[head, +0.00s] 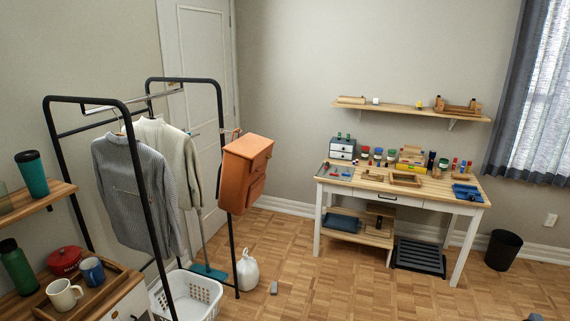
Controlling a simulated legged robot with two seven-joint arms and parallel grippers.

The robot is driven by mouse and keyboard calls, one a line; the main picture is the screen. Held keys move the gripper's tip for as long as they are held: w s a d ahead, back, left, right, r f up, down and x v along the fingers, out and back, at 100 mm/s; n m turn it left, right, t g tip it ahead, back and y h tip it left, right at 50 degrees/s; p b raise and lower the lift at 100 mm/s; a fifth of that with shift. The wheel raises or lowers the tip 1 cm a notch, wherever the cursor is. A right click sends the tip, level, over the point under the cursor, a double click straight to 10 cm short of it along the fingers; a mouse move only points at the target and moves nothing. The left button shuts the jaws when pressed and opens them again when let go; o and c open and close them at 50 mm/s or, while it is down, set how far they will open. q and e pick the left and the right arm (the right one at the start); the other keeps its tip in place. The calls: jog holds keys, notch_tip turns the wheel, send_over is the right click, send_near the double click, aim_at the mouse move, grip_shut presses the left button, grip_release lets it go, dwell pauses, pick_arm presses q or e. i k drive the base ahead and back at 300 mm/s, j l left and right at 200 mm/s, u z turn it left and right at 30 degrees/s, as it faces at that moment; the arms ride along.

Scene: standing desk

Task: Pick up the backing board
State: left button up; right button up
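The wooden desk (335,183) with white legs stands against the back wall, across the room. A small wooden frame (405,180) lies on its top near the front edge. A small flat wooden piece (372,176) lies to the left of the frame. I cannot tell at this distance which piece, if any, is the backing board. Neither of my grippers can be made out; only small dark bits show at the bottom edge of the head view.
A wall shelf (400,108) hangs above. A garment rack (232,220), laundry basket (190,297) and white jug (247,270) stand left. A black bin (502,250) stands right. The middle floor is mostly clear.

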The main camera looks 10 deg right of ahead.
aim_at(372, 176)
jog(key=i+l+z, duration=0.2)
jog(key=i+z, duration=0.15)
jog(key=i, duration=0.35)
jog(key=i+z, duration=0.35)
jog(key=i, duration=0.35)
jog(key=i+j+z, duration=0.1)
jog(key=i+z, duration=0.25)
jog(key=i, duration=0.4)
jog(key=i+u, duration=0.1)
jog(key=i, duration=0.5)
jog(key=i+u, duration=0.15)
jog(key=i, duration=0.5)
jog(key=i+l+u, duration=0.1)
jog(key=i, duration=0.5)
jog(key=i+l+u, duration=0.15)
jog(key=i, duration=0.5)
jog(key=i+j, duration=0.1)
jog(key=i, duration=0.4)
